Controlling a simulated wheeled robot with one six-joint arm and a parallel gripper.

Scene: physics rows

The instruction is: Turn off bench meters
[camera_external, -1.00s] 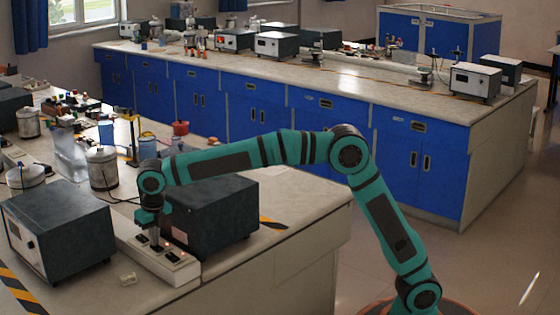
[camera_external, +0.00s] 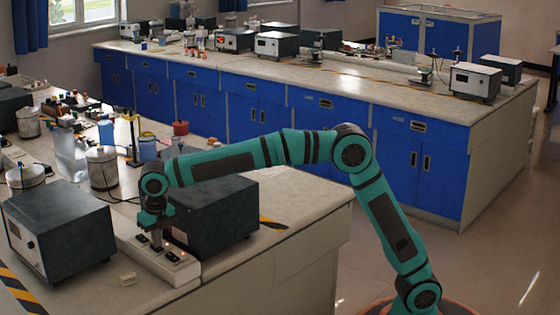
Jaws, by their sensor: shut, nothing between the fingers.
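A white power strip (camera_external: 172,268) with dark switches lies on the near bench between two dark boxed meters. Small red-orange lights glow near its switches. My gripper (camera_external: 157,246) is shut and empty, pointing down at the strip's switches. Whether its tip touches a switch is too small to tell. The left bench meter (camera_external: 62,232) shows a light front panel at its left end. The right bench meter (camera_external: 212,215) stands just behind my gripper, partly hidden by it and my arm.
Metal canisters (camera_external: 102,168), a clear bottle (camera_external: 70,155) and loose parts crowd the bench behind. A small pale block (camera_external: 128,279) lies in front of the strip. The far bench (camera_external: 350,84) holds more meters.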

